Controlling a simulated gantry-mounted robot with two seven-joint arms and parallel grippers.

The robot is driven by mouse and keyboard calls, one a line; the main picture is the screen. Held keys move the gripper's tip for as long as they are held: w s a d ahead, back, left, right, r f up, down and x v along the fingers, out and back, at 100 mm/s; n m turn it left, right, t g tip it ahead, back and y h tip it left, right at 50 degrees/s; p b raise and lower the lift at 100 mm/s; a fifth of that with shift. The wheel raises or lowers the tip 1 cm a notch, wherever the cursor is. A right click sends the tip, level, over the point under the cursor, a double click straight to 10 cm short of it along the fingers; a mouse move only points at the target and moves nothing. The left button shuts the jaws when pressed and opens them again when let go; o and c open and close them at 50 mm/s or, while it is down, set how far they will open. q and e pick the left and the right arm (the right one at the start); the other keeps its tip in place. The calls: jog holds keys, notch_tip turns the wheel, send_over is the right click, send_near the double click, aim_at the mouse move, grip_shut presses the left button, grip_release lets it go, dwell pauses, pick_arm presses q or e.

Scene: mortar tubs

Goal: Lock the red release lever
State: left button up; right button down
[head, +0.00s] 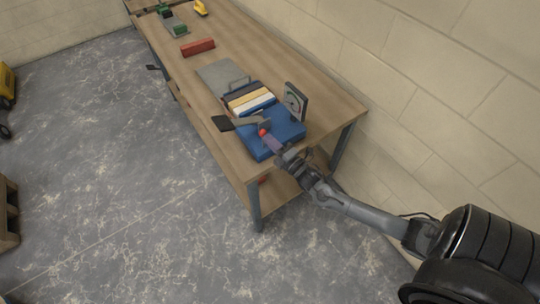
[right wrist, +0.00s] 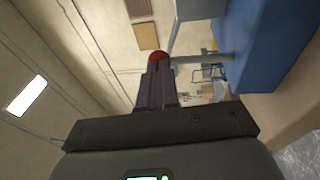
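The release lever has a round red knob (head: 263,132) at the front of a blue machine (head: 284,128) on the workbench. In the right wrist view the red knob (right wrist: 158,56) sits right at my fingertips, partly hidden by them, and a pale grey rod (right wrist: 198,58) runs from beside it to the right. My right gripper (head: 271,141) reaches in from the lower right. Its fingers (right wrist: 159,72) lie close together with no gap showing. I cannot tell whether they grip the knob or only touch it. My left gripper is not in view.
The wooden bench (head: 228,58) stands along a block wall. A dial (head: 295,101) stands upright behind the blue machine. A black pad on a grey arm (head: 223,124) juts out left. A red bar (head: 198,47) lies farther back.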

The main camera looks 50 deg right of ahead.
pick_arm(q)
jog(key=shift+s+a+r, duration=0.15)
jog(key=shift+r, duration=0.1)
pick_arm(e)
jog(key=shift+d, duration=0.1)
dwell(0.3)
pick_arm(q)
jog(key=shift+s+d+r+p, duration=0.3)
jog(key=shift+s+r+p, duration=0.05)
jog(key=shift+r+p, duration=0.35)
pick_arm(e)
jog(key=s+a+f, duration=0.1)
jog(key=s+f, duration=0.1)
jog(key=s, duration=1.1)
jog(key=shift+s+a+f, duration=0.25)
jog(key=shift+s+a, duration=0.1)
